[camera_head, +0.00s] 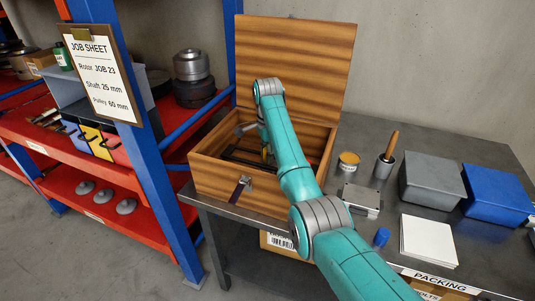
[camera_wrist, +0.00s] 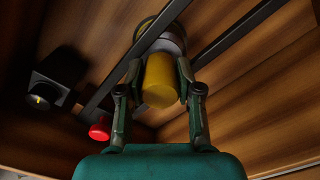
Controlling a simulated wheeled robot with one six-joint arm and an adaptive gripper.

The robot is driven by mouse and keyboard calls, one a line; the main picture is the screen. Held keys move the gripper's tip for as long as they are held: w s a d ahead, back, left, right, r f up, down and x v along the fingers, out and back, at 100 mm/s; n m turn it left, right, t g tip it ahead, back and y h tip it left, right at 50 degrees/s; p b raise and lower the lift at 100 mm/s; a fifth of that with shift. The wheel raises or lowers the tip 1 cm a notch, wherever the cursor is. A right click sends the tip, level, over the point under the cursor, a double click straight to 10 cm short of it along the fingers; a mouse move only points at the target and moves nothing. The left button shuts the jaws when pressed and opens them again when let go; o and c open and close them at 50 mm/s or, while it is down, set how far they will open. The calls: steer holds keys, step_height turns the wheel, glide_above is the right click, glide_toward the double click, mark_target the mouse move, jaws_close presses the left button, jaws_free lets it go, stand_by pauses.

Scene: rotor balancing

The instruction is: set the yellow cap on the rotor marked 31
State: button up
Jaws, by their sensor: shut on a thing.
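The yellow cap (camera_wrist: 160,82) is between the two fingers of my gripper (camera_wrist: 160,70) in the wrist view, and the fingers are shut on it. Just beyond it is a round grey part with a yellow ring (camera_wrist: 162,38), lying across a dark rail; it may be the rotor. I cannot tell whether the cap touches it, and no number 31 is readable. In the head view my gripper is down inside the open wooden chest (camera_head: 222,178), mostly hidden by my arm. A small bit of yellow shows there beside my arm.
Two dark rails (camera_wrist: 240,42), a black box with a knob (camera_wrist: 50,85) and a red round piece (camera_wrist: 100,130) are inside the chest. Wooden walls stand close around.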

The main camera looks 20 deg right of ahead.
steer(key=shift+f, duration=0.3)
stand_by(0.4)
steer(key=shift+r, duration=0.85)
steer(key=shift+f, duration=0.85)
stand_by(0.8)
steer(key=shift+r, duration=0.85)
steer(key=shift+f, duration=0.8)
stand_by(0.8)
steer(key=o, duration=0.5)
